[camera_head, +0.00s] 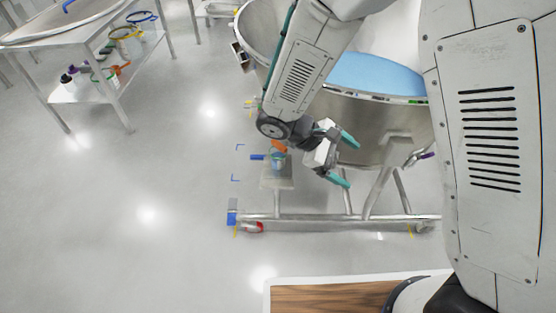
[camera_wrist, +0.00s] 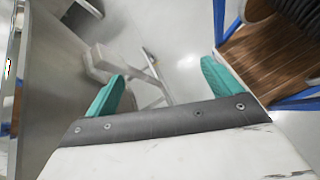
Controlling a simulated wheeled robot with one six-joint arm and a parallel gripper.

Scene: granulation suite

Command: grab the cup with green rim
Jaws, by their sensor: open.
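My gripper (camera_head: 344,160) is open and empty, with its two teal fingers spread apart beside the large steel vessel. In the wrist view its fingers (camera_wrist: 163,76) are also apart, with floor and metal frame bars beyond them and no cup between. A small cup-like thing (camera_head: 278,161) with bluish-green colour sits on a small steel platform left of my gripper, apart from it. My arm is close above it, and its rim is too small to make out. Another small container (camera_head: 101,76) with some green stands on the lower shelf at upper left, far from my gripper.
A large steel vessel (camera_head: 375,128) with blue contents stands on a wheeled frame (camera_head: 320,217). A steel table (camera_head: 62,38) at upper left holds dark-topped bottles (camera_head: 68,80) on its lower shelf. A white-edged wooden surface (camera_head: 335,298) lies at the bottom. Floor at left is clear.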

